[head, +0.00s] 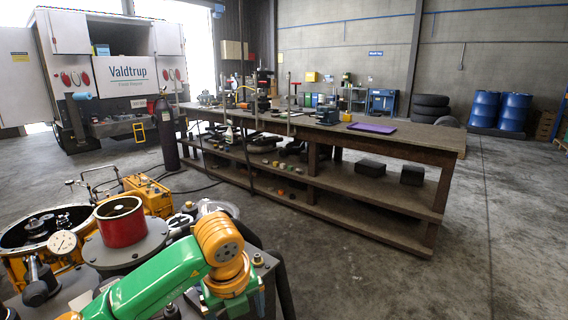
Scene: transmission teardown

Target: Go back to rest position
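Neither of my grippers shows in the head view. A green arm with orange joints crosses the lower left of the picture, over a work surface with transmission parts. No gripper fingers can be made out along it. A red cylinder (121,222) stands on a grey round housing (126,246) just behind the arm. A large open round housing (45,229) is at the far left, with a dial gauge (62,243) in front of it.
A long wooden workbench (420,139) with a lower shelf stands across the middle, with a purple tray (371,128) on top. A dark gas cylinder (166,132) stands at its left end. Blue barrels (514,112) are at the back right. The concrete floor at right is clear.

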